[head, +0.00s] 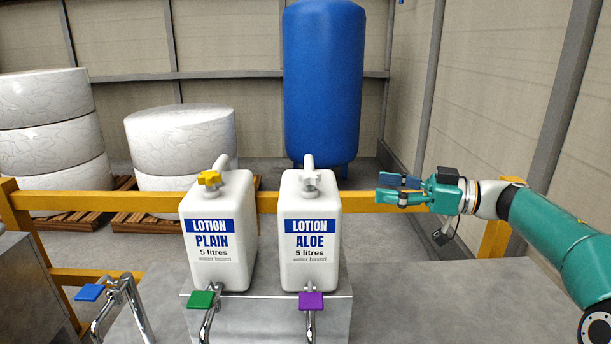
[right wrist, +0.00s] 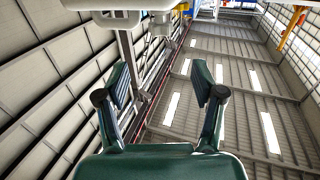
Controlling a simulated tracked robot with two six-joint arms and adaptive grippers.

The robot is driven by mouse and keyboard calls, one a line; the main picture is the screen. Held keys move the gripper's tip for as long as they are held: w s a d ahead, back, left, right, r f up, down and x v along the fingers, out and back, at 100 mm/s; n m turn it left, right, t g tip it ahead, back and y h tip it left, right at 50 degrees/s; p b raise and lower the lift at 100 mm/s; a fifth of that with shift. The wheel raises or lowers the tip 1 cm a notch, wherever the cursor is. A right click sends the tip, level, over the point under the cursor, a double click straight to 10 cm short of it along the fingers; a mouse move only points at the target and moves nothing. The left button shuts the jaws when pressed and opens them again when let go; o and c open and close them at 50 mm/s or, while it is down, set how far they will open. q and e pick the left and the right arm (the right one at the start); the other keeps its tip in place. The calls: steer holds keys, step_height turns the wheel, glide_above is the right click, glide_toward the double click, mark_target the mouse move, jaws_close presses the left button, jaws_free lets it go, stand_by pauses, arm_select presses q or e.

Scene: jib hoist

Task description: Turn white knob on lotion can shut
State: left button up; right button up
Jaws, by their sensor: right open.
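Two white lotion cans stand side by side on a grey block. The right can (head: 310,245), labelled LOTION ALOE, has a white knob (head: 310,179) on its top front. The left can (head: 218,245), labelled LOTION PLAIN, has a yellow knob (head: 209,179). My right gripper (head: 382,189) is open and empty, to the right of the ALOE can and apart from it, at about the height of the white knob. Its open fingers also show in the right wrist view (right wrist: 160,85), with nothing between them. My left gripper is not in view.
Taps with a blue lever (head: 89,292), a green lever (head: 201,299) and a purple lever (head: 311,301) stand in front. A yellow rail (head: 120,200) runs behind the cans. A blue tank (head: 323,80) and white wrapped rolls (head: 180,140) stand farther back.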

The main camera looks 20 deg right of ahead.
mark_target(308, 173)
steer(key=p+x, duration=0.2)
steer(key=x, duration=1.3)
steer(key=shift+w+a, duration=0.15)
steer(key=shift+a, duration=0.15)
